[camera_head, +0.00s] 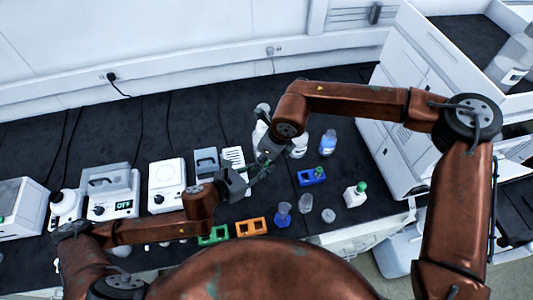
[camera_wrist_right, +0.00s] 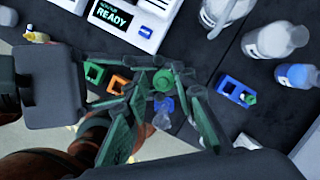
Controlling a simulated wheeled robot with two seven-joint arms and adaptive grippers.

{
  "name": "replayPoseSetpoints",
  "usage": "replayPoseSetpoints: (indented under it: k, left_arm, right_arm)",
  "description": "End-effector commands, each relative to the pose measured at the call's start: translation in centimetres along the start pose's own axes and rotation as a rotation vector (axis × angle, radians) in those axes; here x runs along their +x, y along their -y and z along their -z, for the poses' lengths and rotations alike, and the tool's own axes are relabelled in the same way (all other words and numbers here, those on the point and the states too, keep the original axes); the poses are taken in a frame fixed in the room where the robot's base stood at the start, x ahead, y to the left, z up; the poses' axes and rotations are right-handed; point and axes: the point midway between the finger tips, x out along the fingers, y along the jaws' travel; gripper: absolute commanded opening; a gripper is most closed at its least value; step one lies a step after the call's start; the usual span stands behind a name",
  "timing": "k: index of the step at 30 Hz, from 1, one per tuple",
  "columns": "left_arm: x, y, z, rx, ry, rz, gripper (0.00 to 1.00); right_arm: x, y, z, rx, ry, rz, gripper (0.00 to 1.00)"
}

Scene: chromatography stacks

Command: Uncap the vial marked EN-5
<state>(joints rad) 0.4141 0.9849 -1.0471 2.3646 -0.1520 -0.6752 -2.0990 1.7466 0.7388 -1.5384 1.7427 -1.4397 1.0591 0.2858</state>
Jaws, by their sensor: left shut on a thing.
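My left gripper (camera_head: 264,171) is shut on a small vial above the bench. Only the vial's green cap (camera_wrist_right: 163,80) shows clearly, in the right wrist view; its body is mostly hidden and no EN-5 marking is readable. My right gripper (camera_wrist_right: 163,98) is above the cap, its fingers apart on either side of it, and looks open. I cannot tell whether the fingers touch the cap. Another green-capped vial (camera_head: 320,170) stands in the blue rack (camera_head: 308,179); it also shows in the right wrist view (camera_wrist_right: 249,98).
An orange rack (camera_head: 250,227) and a green rack (camera_head: 213,236) lie near the front edge. Instruments (camera_head: 165,185) line the left.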

Motion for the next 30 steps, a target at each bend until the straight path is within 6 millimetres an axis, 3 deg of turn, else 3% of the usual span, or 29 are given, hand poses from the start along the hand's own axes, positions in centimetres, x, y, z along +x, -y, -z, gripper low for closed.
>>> replayPoseSetpoints:
  k: [9,20,30]
  left_arm:
    - [0.00,0.00,-0.02,0.000,0.000,0.000,0.00]
    - [0.00,-0.02,-0.01,0.000,0.000,0.000,0.00]
    - [0.01,-0.04,-0.01,0.000,0.000,-0.001,0.00]
  right_arm:
    - [0.27,0.03,-0.01,0.000,0.000,0.000,0.24]
    - [0.24,-0.05,-0.02,-0.001,0.000,-0.001,0.00]
    - [0.24,-0.01,-0.01,0.000,0.000,0.000,0.00]
